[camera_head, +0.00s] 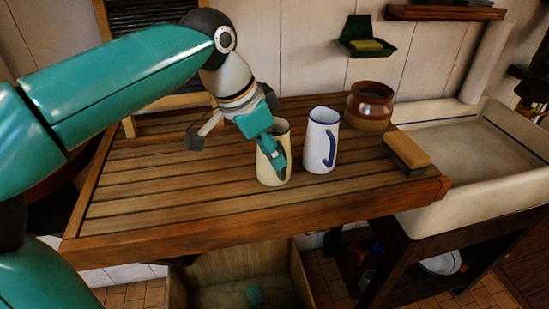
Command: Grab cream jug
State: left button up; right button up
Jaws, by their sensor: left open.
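The cream jug (264,172) stands upright on the slatted wooden draining board (150,220), left of a white enamel jug with a blue handle (323,140). My left gripper (271,150) is open at the cream jug. One teal finger lies over the jug's near side and rim. The other finger is hidden, so I cannot tell whether it is inside or behind the jug. My right gripper is not in view.
A brown pot (369,106) and a scrubbing brush (407,150) stand to the right, beside a white sink (490,160). A wooden crate (232,265) is below the board's front edge. The left half of the board is clear.

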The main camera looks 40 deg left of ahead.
aim_at(281, 176)
pick_arm(q)
jog(key=shift+d+x, duration=0.2)
jog(key=shift+x, duration=1.1)
jog(key=shift+d+x, duration=0.15)
jog(key=shift+x, duration=1.15)
jog(key=shift+s, duration=0.15)
grip_shut()
jog(key=shift+r, duration=0.1)
